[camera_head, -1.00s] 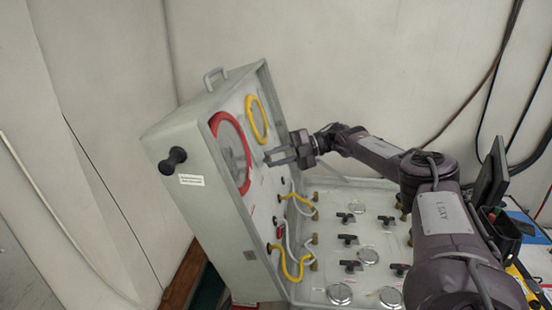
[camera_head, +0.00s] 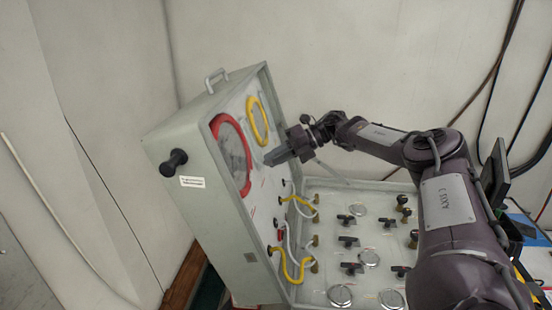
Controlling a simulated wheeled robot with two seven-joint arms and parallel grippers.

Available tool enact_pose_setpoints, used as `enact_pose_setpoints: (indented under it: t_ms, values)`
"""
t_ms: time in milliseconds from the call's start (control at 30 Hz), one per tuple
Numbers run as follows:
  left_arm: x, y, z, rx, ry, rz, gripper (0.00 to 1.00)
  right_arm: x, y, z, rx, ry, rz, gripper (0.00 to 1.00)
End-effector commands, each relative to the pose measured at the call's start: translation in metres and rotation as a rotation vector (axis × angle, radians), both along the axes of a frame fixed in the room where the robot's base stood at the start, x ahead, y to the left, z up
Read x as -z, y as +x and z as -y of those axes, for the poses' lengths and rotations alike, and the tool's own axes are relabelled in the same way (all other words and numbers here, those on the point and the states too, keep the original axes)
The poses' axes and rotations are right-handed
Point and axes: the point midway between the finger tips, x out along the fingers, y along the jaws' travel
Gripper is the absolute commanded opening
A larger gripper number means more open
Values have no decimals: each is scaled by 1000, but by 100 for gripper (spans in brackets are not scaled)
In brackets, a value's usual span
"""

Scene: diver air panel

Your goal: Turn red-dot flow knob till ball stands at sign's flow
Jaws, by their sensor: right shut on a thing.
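My right gripper (camera_head: 278,157) reaches in from the right to the upright lid panel (camera_head: 262,183) of the grey case. Its fingers are shut at the panel, just below the yellow-ringed gauge and right of the red-ringed gauge. What they hold, which fits a flow knob, is hidden by the fingers. No red dot, flow tube, ball or readable flow sign can be made out. My left gripper is out of view.
The lid carries a red-ringed gauge (camera_head: 231,154) and a yellow-ringed gauge (camera_head: 256,121). Yellow hoses (camera_head: 291,265) link it to the base panel (camera_head: 318,275), which has several black valve handles (camera_head: 348,242) and round gauges. A dark screen stands at right.

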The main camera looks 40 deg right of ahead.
Motion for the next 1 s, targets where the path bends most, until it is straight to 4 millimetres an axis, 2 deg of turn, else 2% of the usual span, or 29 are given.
enact_pose_setpoints:
  t_ms: [600, 633, 767, 1000]
  values:
    - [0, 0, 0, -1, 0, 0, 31, 1, 0, 0, -12, -30, 22, 0]
    - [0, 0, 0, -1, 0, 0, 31, 1, 0, 0, -12, -30, 22, 23]
    - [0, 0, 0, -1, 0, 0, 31, 1, 0, 0, -12, -30, 22, 40]
    - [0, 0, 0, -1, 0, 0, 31, 0, 0, 0, -12, -30, 22, 42]
